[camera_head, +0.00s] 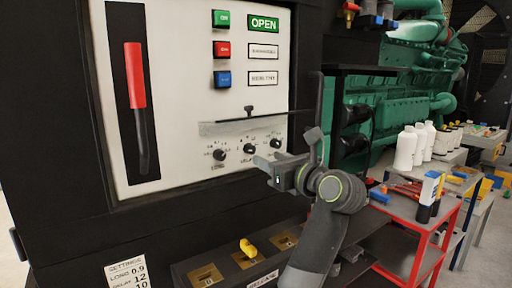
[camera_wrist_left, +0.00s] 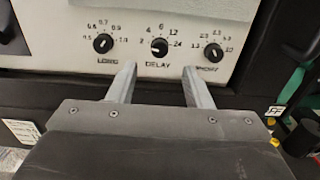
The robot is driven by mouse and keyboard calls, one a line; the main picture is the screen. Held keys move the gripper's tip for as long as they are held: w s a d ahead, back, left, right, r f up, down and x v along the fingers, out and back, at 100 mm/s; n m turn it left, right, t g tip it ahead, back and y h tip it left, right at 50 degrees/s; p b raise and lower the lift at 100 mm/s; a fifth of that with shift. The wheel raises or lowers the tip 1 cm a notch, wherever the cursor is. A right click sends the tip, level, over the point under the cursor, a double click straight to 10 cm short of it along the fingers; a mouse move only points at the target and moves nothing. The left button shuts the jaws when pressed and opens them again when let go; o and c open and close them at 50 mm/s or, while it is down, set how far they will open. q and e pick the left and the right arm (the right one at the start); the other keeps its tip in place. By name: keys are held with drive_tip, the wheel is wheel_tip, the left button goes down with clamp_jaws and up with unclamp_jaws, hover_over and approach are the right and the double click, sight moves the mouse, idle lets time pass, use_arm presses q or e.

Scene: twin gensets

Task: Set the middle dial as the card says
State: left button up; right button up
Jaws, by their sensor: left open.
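The middle dial, DELAY (camera_head: 249,149), is a black knob on the white panel between the LONG dial (camera_head: 219,154) and the SHORT dial (camera_head: 276,143). In the left wrist view the middle dial (camera_wrist_left: 159,47) has its white mark toward the left, seemingly near 2. The settings card (camera_head: 128,272) at lower left reads LONG 0.9, DELAY 12; its last line shows 10, its name cut off. My left gripper (camera_head: 274,170) is open and empty, below and in front of the dials. Its fingers (camera_wrist_left: 160,88) point at the panel, apart from the middle dial. My right gripper is out of view.
A translucent cover (camera_head: 240,126) juts out just above the dials. A red-handled lever (camera_head: 136,90) and green, red and blue buttons (camera_head: 221,48) are higher up. A ledge with a yellow key-like handle (camera_head: 249,248) is below. A red cart (camera_head: 425,215) stands right.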

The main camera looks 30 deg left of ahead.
sight(252, 150)
use_arm(q)
drive_tip(key=p+x, duration=0.1)
drive_tip(key=x, duration=0.6)
drive_tip(key=shift+c, duration=0.3)
drive_tip(key=c, duration=0.9)
drive_tip(key=shift+r+m+p, duration=0.15)
drive_tip(key=shift+m+p, duration=0.65)
drive_tip(key=shift+p, duration=0.55)
drive_tip(key=m+p, duration=1.5)
drive_tip(key=p, duration=0.3)
drive_tip(key=shift+s+r+p, duration=0.1)
drive_tip(key=shift+r+p, duration=0.05)
drive_tip(key=shift+p, duration=0.25)
drive_tip(key=m+p, duration=0.1)
drive_tip(key=m, duration=0.2)
drive_tip(key=shift+p, duration=0.3)
drive_tip(key=shift+f+m, duration=0.15)
drive_tip(key=shift+m, duration=0.85)
drive_tip(key=shift+f+m, duration=0.15)
drive_tip(key=shift+m, duration=0.85)
